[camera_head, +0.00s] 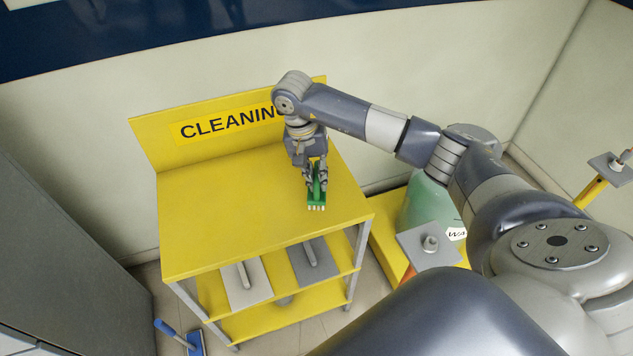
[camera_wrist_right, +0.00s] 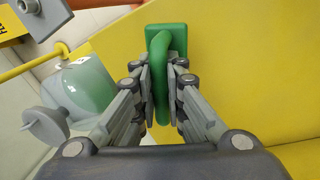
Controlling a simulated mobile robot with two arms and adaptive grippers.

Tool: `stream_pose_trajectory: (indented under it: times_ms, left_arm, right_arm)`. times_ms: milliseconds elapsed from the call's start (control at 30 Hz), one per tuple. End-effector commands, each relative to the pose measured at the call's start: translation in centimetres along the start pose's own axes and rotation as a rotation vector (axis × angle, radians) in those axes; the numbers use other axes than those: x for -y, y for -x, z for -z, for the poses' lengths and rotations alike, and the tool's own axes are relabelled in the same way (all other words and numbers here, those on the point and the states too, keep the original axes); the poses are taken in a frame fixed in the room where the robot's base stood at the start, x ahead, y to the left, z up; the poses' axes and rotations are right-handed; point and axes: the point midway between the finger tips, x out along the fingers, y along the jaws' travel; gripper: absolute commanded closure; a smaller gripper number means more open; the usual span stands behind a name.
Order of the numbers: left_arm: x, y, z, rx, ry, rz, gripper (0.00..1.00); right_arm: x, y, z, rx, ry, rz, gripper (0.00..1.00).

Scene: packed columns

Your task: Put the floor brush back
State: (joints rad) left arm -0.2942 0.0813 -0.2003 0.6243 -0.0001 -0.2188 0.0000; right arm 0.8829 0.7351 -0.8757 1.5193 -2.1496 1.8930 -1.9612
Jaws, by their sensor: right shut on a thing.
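The floor brush (camera_head: 317,196) is green with pale bristles at its lower edge. My right gripper (camera_head: 315,180) is shut on it, over the right part of the yellow top of the cleaning cart (camera_head: 230,215). In the right wrist view the brush's green curved handle (camera_wrist_right: 160,75) is between the two fingers (camera_wrist_right: 160,82), with its flat green block beyond. I cannot tell whether the bristles touch the top. My left gripper is not in view.
The CLEANING back panel (camera_head: 150,135) stands behind the bare cart top. Grey plates with handles (camera_head: 240,292) lie on the shelf below. A blue-handled tool (camera_head: 195,342) is on the floor at left. A green rounded container (camera_head: 420,205) stands right of the cart.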

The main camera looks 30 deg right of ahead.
Motion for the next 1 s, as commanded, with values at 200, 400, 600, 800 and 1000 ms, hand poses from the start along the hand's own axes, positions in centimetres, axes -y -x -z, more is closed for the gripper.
stream_pose_trajectory:
  times_ms: [200,400,600,800,1000]
  left_arm:
    - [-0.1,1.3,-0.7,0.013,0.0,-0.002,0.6]
    - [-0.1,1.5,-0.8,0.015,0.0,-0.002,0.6]
    - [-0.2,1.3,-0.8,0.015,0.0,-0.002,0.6]
    - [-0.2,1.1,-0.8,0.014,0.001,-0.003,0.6]
    - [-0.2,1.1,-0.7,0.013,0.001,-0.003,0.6]
  right_arm:
    - [0.6,-2.1,0.4,0.005,-0.001,-0.002,1.0]
    - [0.9,-3.5,0.6,-0.001,-0.001,0.0,1.0]
    - [0.9,-3.5,0.6,-0.001,-0.001,0.0,1.0]
    - [0.9,-3.7,0.6,-0.001,-0.001,0.0,0.69]
    - [0.9,-3.7,0.5,-0.001,-0.001,0.0,0.69]
